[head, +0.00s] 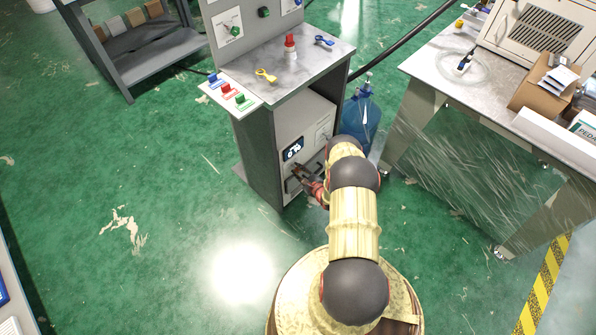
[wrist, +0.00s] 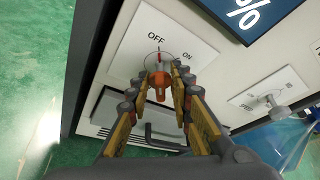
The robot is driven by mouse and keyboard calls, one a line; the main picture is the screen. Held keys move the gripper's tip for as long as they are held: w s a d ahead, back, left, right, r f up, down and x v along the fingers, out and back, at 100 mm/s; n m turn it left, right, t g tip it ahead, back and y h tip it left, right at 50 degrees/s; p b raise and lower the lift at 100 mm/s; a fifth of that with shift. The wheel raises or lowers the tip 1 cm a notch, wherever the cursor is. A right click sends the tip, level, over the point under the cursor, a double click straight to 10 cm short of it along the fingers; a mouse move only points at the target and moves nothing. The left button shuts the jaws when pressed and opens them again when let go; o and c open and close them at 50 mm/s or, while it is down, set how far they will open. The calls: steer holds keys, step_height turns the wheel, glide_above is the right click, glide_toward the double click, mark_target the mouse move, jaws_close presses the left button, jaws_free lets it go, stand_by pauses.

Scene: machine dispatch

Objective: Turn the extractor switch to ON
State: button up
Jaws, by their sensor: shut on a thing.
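The extractor switch (wrist: 158,86), an orange-red knob, sits on a white plate (wrist: 127,62) marked OFF at the top and ON to its right. A small red mark shows just above the knob, under the word OFF. My gripper (wrist: 159,74) has its fingers on both sides of the knob and is shut on it. In the head view my gripper (head: 303,178) is at the front of the white extractor unit (head: 303,128), low in the grey cabinet. The knob itself is hidden there by my gripper.
A dark handle (wrist: 160,138) lies below. A blue water bottle (head: 361,115) stands right of the cabinet. Open green floor lies left.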

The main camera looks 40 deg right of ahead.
jaws_close()
steer(key=shift+d+m+y+b, duration=0.15)
steer(key=shift+m+y+b, duration=0.45)
steer(key=shift+m+b, duration=0.5)
steer(key=m+y+b, duration=0.2)
steer(key=m+b, duration=0.1)
steer(key=b, duration=0.1)
steer(key=shift+d+f+g+y, duration=0.1)
steer(key=shift+g+y, duration=0.2)
steer(key=shift+g, duration=0.1)
steer(key=shift+m+y+b, duration=0.6)
steer(key=shift+m+b, duration=0.2)
steer(key=shift+m, duration=0.2)
steer(key=shift+d+m+y, duration=0.1)
steer(key=shift+m+y, duration=0.6)
steer(key=shift+m, duration=0.4)
steer(key=o, duration=0.6)
jaws_free()
steer(key=shift+o, duration=0.2)
